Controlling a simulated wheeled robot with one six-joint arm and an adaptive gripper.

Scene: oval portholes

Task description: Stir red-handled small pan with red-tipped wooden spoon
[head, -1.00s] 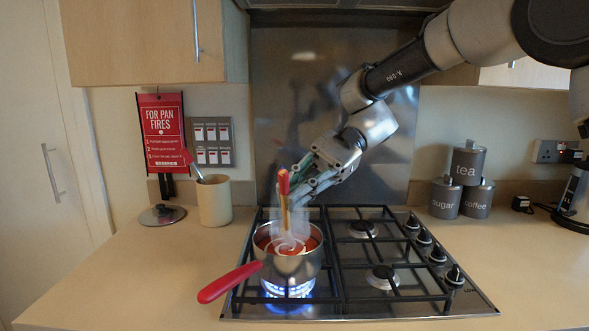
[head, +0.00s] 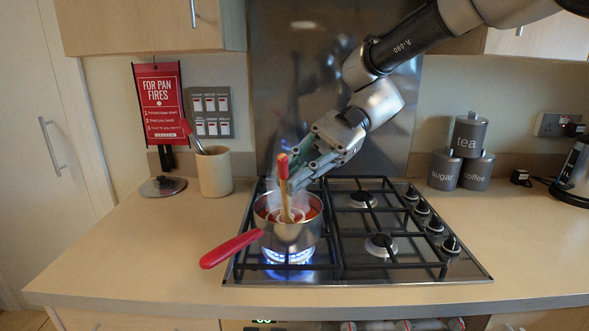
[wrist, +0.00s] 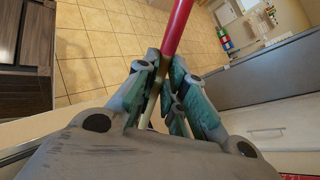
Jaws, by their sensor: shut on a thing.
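The small pan (head: 289,236) with a red handle (head: 231,249) stands on the front left burner of the hob, over a lit blue flame. It holds a red liquid with a pale swirl, and steam rises from it. My gripper (head: 291,181) is shut on the red-tipped wooden spoon (head: 284,186), above the pan. The spoon is near upright, red end up, and its lower end is in the pan; its tip is hidden. In the wrist view the spoon's red end (wrist: 176,30) sticks out between the fingers (wrist: 162,88).
The hob (head: 400,270) has other unlit burners to the right. A beige pot (head: 214,174) with another red-ended utensil and a lid (head: 162,187) stand at the left. Grey canisters (head: 462,168) and a kettle (head: 575,175) stand at the right. Worktop at front left is clear.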

